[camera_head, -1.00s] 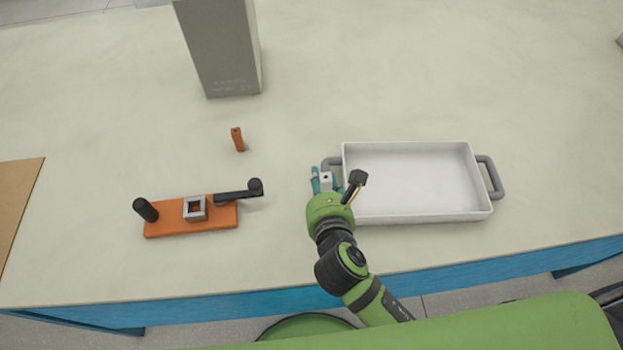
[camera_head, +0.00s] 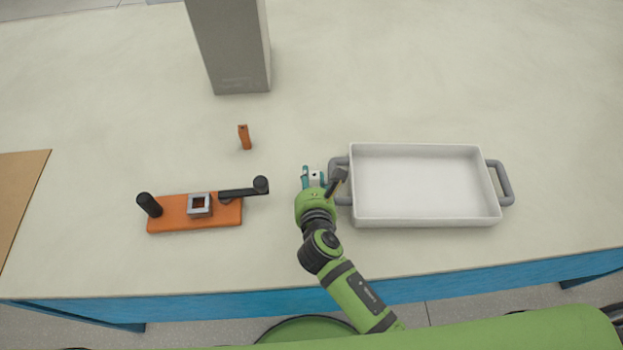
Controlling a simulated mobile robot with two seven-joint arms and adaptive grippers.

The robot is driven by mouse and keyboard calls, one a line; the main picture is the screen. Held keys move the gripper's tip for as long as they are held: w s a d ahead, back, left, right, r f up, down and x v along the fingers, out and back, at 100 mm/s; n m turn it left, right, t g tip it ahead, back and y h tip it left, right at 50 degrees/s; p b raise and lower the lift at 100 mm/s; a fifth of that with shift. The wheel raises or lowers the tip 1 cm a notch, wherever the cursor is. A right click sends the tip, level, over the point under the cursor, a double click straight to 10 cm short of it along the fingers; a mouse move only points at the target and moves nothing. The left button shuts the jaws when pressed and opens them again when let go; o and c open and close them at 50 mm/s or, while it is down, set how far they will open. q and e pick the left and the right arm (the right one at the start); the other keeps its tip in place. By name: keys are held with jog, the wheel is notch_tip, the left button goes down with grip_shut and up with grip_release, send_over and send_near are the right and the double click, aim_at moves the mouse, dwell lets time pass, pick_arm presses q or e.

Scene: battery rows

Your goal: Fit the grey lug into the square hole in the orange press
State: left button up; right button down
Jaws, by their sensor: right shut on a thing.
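The orange press (camera_head: 172,212) lies on the table at the left, with a grey square collar (camera_head: 200,205) around its square hole, a black knob at its left and a black lever at its right. My right gripper (camera_head: 313,176) is shut on the grey lug (camera_head: 316,177), a small pale block between the teal fingertips. It is to the right of the press, near the tray's left handle. Most of the lug is hidden by the fingers. My left gripper is not in view.
A white tray (camera_head: 425,219) with grey handles stands empty at the right. A small orange peg (camera_head: 244,137) stands behind the press. A tall grey box (camera_head: 232,50) stands at the back. A brown board (camera_head: 18,195) lies at the left edge. The table between press and gripper is clear.

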jog(key=shift+f, duration=0.1)
jog(key=c, duration=1.2)
grip_release()
jog(key=shift+o, duration=0.2)
